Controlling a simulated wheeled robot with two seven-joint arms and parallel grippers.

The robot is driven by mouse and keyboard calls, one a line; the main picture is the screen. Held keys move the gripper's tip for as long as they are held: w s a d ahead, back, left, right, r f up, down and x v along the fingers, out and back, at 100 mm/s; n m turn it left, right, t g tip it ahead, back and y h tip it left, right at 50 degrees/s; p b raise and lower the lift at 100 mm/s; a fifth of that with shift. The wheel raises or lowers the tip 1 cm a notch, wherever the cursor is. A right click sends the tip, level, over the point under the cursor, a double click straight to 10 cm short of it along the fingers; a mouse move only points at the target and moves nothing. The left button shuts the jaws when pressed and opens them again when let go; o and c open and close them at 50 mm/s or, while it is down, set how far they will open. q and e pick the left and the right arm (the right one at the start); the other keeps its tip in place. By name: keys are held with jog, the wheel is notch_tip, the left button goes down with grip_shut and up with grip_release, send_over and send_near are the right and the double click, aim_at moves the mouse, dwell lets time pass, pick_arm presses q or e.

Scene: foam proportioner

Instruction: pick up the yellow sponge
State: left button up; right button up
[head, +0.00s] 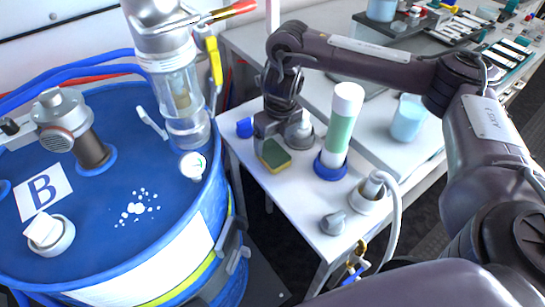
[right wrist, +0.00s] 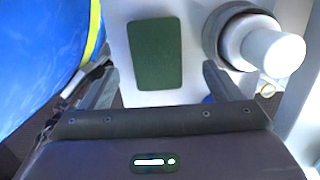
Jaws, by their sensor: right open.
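The yellow sponge (head: 274,155) lies on the white table beside the blue drum, with a dark green top face and a yellow side. In the right wrist view the sponge (right wrist: 155,53) shows its green face, ahead of and between the fingers. My right gripper (head: 268,138) is just behind and above the sponge in the head view. In the right wrist view its two fingers (right wrist: 158,86) are spread apart with nothing between them. I cannot tell if a finger touches the sponge. My left gripper is not in view.
A white and green cylinder (head: 341,130) in a blue base stands right of the sponge. A blue drum (head: 105,190) marked B is close on the left. A grey knob (head: 333,223) and a hose fitting (head: 371,190) are nearer the table's front. A light blue cup (head: 408,118) stands farther right.

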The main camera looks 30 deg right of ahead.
aim_at(273, 152)
jog(key=f, duration=0.4)
jog(key=shift+w+a+f+p, duration=0.1)
jog(key=shift+w+a+p, duration=0.15)
jog(key=shift+p, duration=0.15)
jog(key=c, duration=1.1)
